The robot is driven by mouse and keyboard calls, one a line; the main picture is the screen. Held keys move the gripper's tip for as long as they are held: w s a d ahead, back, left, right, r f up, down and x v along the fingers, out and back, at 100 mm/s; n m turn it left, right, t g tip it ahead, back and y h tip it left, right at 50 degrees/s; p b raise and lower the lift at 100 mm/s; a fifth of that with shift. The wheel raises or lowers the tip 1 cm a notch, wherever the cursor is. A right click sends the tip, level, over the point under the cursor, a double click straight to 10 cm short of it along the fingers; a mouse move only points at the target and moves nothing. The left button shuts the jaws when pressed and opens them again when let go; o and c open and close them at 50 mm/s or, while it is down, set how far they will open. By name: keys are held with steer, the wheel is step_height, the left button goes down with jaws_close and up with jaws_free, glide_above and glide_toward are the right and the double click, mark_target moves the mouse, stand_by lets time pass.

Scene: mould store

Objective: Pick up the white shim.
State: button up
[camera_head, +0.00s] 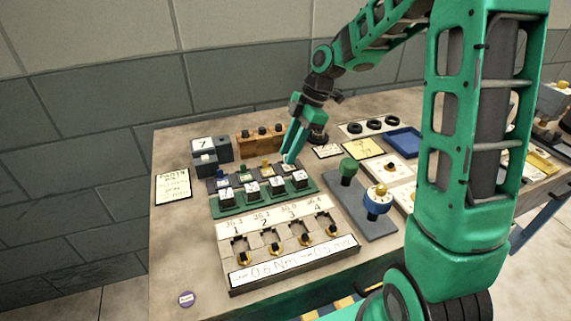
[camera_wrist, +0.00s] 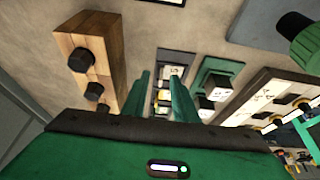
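My gripper (camera_head: 290,158) points down over the right end of a dark strip of small coloured pieces. In the wrist view its two green fingers (camera_wrist: 163,84) stand apart. Between and beyond the fingers shows the dark strip with a pale, whitish piece (camera_wrist: 171,71) and a yellow piece (camera_wrist: 162,95). The whitish piece may be the white shim; I cannot tell whether the fingers touch it. In the head view the fingers hide that end of the strip, while a yellow piece (camera_head: 266,165) and a blue piece (camera_head: 222,181) show to the left.
A green rack (camera_head: 237,210) with white-topped blocks stands just in front. A wooden block with black knobs (camera_head: 259,138) stands behind, close to the fingers in the wrist view (camera_wrist: 89,60). A numbered fixture (camera_head: 236,278) is at the front; a green knob (camera_head: 348,168) stands right.

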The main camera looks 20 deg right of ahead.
jaws_close()
steer(key=shift+r, duration=0.15)
steer(key=shift+r, duration=0.5)
steer(key=r, duration=0.3)
steer(key=shift+s+a+r, duration=0.2)
steer(key=shift+s+a, duration=0.05)
steer(key=shift+a, duration=0.1)
steer(key=s+a+r, duration=0.6)
steer(key=a, duration=0.2)
steer(key=shift+s+a+r, duration=0.15)
steer(key=shift+s+a, duration=0.1)
steer(key=shift+s, duration=0.15)
